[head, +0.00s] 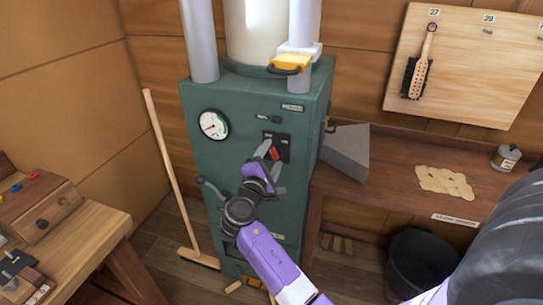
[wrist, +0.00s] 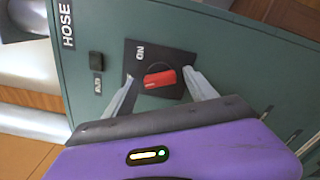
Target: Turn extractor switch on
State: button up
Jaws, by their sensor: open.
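The extractor is a tall green cabinet (head: 225,165) in the head view. Its switch is a red rotary handle (head: 276,154) on a dark square plate (wrist: 140,52) with a white ON label at one edge. In the wrist view the red handle (wrist: 160,79) lies nearly level across the picture. My gripper (head: 273,155) is open in front of the plate. In the wrist view its fingers (wrist: 160,76) stand on either side of the handle, with a gap visible at each side. I cannot tell how deep the fingertips reach. One finger partly hides the plate in the head view.
A round gauge (head: 213,124) and a side lever (head: 212,190) are on the cabinet. A broom (head: 165,160) leans at left beside a workbench (head: 95,225). A grey hood (head: 346,152) and a wooden counter (head: 390,185) stand at right, with a black bucket (head: 420,265) below.

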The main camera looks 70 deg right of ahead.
jog(key=shift+d, duration=0.1)
jog(key=c, duration=1.4)
jog(key=shift+f+b, duration=0.15)
jog(key=shift+b, duration=0.3)
jog(key=m+b, duration=0.9)
jog(key=b, duration=0.2)
jog(key=shift+f+m, duration=0.15)
jog(key=shift+m, duration=0.25)
jog(key=shift+m+b, duration=0.85)
jog(key=shift+m, duration=0.05)
jog(key=shift+r, duration=0.25)
